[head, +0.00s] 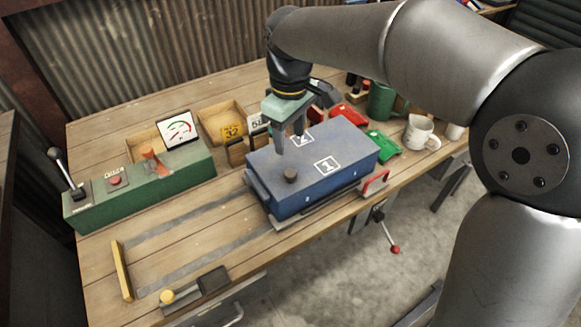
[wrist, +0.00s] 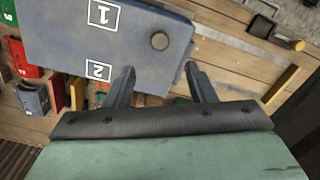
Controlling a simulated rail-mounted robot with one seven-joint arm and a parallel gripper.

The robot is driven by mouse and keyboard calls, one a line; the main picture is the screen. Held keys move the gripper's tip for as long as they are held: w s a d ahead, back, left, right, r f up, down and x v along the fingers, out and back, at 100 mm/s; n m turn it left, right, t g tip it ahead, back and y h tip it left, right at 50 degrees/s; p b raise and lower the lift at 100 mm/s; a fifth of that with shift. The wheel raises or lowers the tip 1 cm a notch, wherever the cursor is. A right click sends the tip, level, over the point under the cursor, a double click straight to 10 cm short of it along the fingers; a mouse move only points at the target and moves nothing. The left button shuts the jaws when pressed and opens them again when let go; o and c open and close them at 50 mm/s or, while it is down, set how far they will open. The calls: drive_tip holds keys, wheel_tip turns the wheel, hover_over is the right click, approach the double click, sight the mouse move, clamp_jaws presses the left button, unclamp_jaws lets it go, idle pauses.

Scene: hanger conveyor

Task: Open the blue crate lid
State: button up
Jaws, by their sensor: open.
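The blue crate (head: 325,192) stands on the wooden bench with its blue lid (head: 345,150) lying shut on top. The lid has a dark round knob (head: 291,175) near its left end and two white number labels. In the wrist view the lid (wrist: 130,38) fills the upper left, with the knob (wrist: 160,41) beyond the fingertips. My gripper (head: 289,142) is over the lid, pointing down, fingers apart and empty. In the wrist view my gripper (wrist: 159,70) has one finger over the lid edge and one beside it. The knob is not between the fingers.
A green control box (head: 185,165) with lever, red button and gauge stands at the left. Wooden trays (head: 222,120) are behind. Red (head: 348,115) and green (head: 384,145) holders and a white mug (head: 420,133) stand right. The front left bench is mostly clear.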

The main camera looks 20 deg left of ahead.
sight(291, 172)
wheel_tip(291, 172, down, 11)
drive_tip(key=shift+r, duration=0.1)
idle(0.3)
clamp_jaws()
drive_tip(key=shift+r, duration=0.15)
